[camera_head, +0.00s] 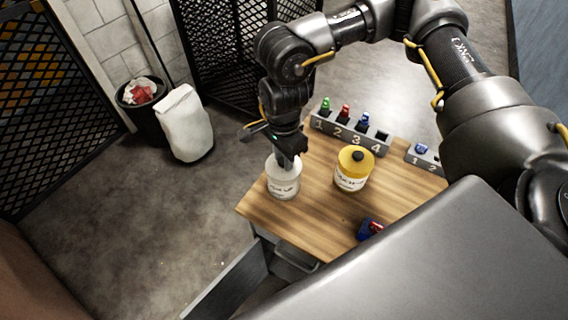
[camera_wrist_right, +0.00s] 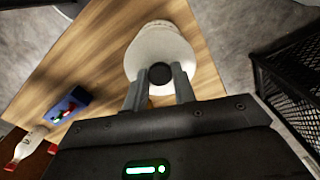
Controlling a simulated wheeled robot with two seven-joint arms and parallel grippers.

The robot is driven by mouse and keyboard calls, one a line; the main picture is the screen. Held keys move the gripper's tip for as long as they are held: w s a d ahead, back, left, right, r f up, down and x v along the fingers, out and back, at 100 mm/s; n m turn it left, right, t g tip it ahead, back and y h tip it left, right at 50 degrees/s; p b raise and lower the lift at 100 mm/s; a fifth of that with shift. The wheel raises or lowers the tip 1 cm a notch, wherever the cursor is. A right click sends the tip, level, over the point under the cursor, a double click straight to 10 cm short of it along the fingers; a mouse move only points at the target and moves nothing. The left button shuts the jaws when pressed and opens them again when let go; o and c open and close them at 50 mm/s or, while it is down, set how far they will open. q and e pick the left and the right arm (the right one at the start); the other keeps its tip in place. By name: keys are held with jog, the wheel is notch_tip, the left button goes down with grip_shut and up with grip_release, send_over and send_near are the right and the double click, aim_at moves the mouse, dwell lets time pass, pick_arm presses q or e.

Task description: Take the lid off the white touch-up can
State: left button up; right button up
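The white touch-up can (camera_head: 284,184) stands upright near the left corner of the wooden table, with dark lettering on its front. My right gripper (camera_head: 288,163) points down onto its top and hides much of it in the head view. In the right wrist view, the white lid (camera_wrist_right: 140,57) with a round black knob (camera_wrist_right: 160,74) shows at the fingertips. The fingers of the right gripper (camera_wrist_right: 161,72) stand on either side of the knob, close to it. I cannot tell whether they press on it. The lid appears seated on the can. My left gripper is not in view.
A yellow can (camera_head: 352,178) with a black knob stands right of the white can. A numbered grey rack (camera_head: 340,137) with coloured bottles lies behind, a smaller rack (camera_head: 420,158) further right. A blue and red object (camera_head: 368,229) lies near the front. The wooden table (camera_head: 310,215) is bare between.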

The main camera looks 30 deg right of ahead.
jog(key=shift+c, duration=1)
jog(key=shift+r, duration=0.15)
